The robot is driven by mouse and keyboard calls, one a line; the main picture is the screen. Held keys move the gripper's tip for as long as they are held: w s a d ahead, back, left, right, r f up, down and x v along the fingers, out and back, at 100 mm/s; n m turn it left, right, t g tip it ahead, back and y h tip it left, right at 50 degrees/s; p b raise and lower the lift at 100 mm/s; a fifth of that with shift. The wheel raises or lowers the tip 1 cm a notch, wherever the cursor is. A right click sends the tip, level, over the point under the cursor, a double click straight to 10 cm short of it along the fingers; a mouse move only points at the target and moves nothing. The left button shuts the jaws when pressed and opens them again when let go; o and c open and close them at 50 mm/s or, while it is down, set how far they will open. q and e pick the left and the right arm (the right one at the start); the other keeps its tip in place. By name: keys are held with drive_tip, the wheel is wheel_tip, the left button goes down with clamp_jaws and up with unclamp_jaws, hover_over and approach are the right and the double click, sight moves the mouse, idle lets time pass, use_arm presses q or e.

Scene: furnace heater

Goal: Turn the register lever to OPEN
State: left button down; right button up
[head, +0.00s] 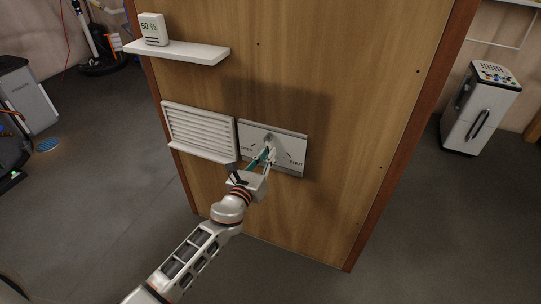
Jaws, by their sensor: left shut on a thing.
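The register lever plate (291,147) is a grey panel on the wooden wall, with "SHUT" marked at its right and a partly hidden label at its left. The lever (268,138) sits near the middle of the plate, and its lower part is hidden by my gripper. My left gripper (267,155) is at the plate, shut on the lever. The exact angle of the lever is hard to tell. My right gripper is not in view.
A white louvred register (200,128) is mounted left of the plate. A white shelf (180,52) above holds a small device reading "50 %" (153,29). A white cabinet unit (478,108) stands at the right. The grey floor (95,205) at the left is mostly clear.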

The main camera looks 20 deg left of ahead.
use_arm(q)
drive_tip(key=a+m+p, duration=0.1)
drive_tip(key=m, duration=0.2)
drive_tip(key=a+r+m+p, duration=0.1)
drive_tip(key=m+p, duration=0.1)
drive_tip(key=m, duration=0.2)
drive_tip(key=a+m+p, duration=0.1)
drive_tip(key=a+m, duration=0.1)
drive_tip(key=m, duration=0.1)
drive_tip(key=shift+r+m, duration=0.15)
drive_tip(key=shift+m, duration=0.15)
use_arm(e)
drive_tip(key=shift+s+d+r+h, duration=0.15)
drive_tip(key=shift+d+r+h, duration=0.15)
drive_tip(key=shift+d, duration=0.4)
use_arm(q)
drive_tip(key=shift+p, duration=0.3)
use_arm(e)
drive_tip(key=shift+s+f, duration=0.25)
use_arm(q)
drive_tip(key=c, duration=2.1)
unclamp_jaws()
drive_tip(key=shift+a, duration=0.1)
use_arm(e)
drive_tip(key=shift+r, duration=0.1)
